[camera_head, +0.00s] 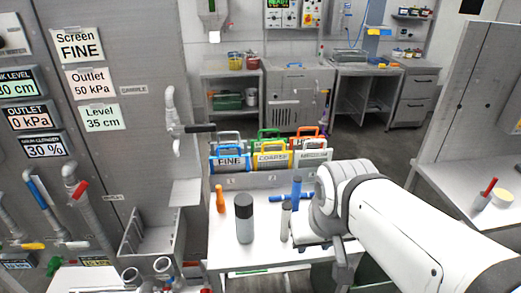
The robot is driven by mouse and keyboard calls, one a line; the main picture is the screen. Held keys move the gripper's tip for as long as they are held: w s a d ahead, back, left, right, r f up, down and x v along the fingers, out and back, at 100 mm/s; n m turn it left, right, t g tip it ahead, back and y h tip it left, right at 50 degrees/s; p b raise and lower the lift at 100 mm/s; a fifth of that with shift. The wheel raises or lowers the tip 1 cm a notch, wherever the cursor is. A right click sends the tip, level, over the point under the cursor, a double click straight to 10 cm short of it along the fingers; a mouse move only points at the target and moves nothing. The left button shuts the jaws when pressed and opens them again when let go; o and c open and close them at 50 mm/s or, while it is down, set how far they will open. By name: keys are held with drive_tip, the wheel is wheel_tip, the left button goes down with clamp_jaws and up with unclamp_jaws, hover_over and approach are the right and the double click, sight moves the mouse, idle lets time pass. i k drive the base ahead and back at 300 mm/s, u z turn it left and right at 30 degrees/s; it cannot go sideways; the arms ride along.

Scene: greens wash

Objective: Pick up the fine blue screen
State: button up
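The blue screen labelled FINE (229,163) stands upright at the front left of a rack at the back of the small table. Its blue handle is on top. A yellow screen labelled COARSE (272,158) stands to its right, then a grey one (313,157). My white arm reaches in from the right. My gripper (322,248) is low over the table's right front, nearer to me than the rack and apart from the blue screen. The arm partly hides it, and its finger opening cannot be made out.
The table (222,254) holds an orange bottle (220,199), a dark-capped grey cylinder (244,221), a slim grey cylinder (286,220) and blue items (297,192) between me and the rack. A pipe (172,115) stands left of the rack.

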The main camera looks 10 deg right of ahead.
sight(239, 164)
drive_tip(key=z, duration=0.05)
drive_tip(key=k, duration=1.1)
drive_tip(key=u, duration=0.7)
drive_tip(key=i, duration=1.65)
drive_tip(key=z, duration=0.65)
